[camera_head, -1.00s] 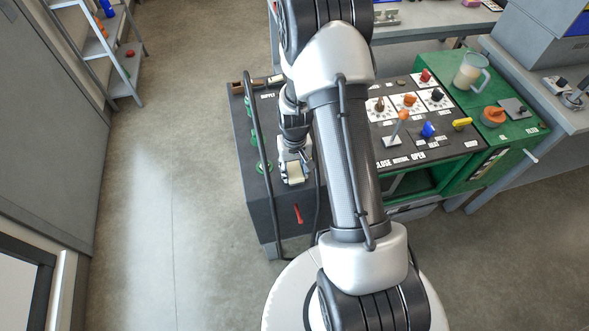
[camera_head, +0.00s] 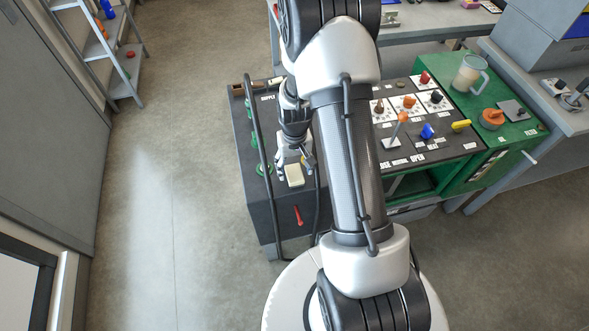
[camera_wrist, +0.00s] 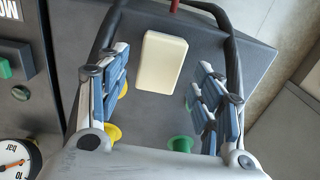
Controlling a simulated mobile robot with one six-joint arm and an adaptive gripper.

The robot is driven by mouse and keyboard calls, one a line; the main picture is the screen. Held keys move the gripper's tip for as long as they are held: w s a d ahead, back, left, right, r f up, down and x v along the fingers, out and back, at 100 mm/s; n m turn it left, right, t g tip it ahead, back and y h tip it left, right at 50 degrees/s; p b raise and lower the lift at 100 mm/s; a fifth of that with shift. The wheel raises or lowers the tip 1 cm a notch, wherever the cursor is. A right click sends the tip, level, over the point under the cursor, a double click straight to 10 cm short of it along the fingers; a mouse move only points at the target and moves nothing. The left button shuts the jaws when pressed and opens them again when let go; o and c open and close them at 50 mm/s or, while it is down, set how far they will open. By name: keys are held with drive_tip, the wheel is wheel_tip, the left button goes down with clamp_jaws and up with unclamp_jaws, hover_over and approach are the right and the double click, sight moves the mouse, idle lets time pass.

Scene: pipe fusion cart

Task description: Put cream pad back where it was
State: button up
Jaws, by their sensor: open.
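The cream pad (camera_head: 294,175) is a pale rounded block lying on the dark top of the cart's left section (camera_head: 270,205). In the wrist view the cream pad (camera_wrist: 161,62) lies flat on the dark surface, beyond and between the fingertips. My gripper (camera_head: 293,160) is open and empty just behind the pad in the head view. In the wrist view my gripper (camera_wrist: 164,82) shows its blue-padded fingers spread wide, with a gap between each finger and the pad.
A black rail (camera_head: 262,150) runs along the cart's left side, beside green spools (camera_head: 262,169). A red lever (camera_head: 298,214) stands in front of the pad. A pressure gauge (camera_wrist: 14,158) sits at lower left in the wrist view. Knobs and levers fill the right panel.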

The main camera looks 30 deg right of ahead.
wheel_tip(320, 180, up, 9)
drive_tip(key=p, duration=0.2)
wheel_tip(320, 180, up, 12)
drive_tip(key=f+t, duration=0.1)
hover_over(294, 173)
drive_tip(key=s+a, duration=0.2)
drive_tip(key=a, duration=0.2)
drive_tip(key=s+a+r+n+t, duration=0.1)
drive_tip(key=s+a+r, duration=0.3)
drive_tip(key=s+r, duration=0.3)
drive_tip(key=s+a+r+n+t, duration=0.2)
drive_tip(key=s+a+r, duration=0.2)
drive_tip(key=s+r, duration=0.4)
drive_tip(key=s, duration=0.2)
drive_tip(key=shift+s+a+r+t, duration=0.15)
drive_tip(key=shift+s+r+t, duration=0.15)
drive_tip(key=shift+s, duration=0.1)
drive_tip(key=shift+f, duration=0.15)
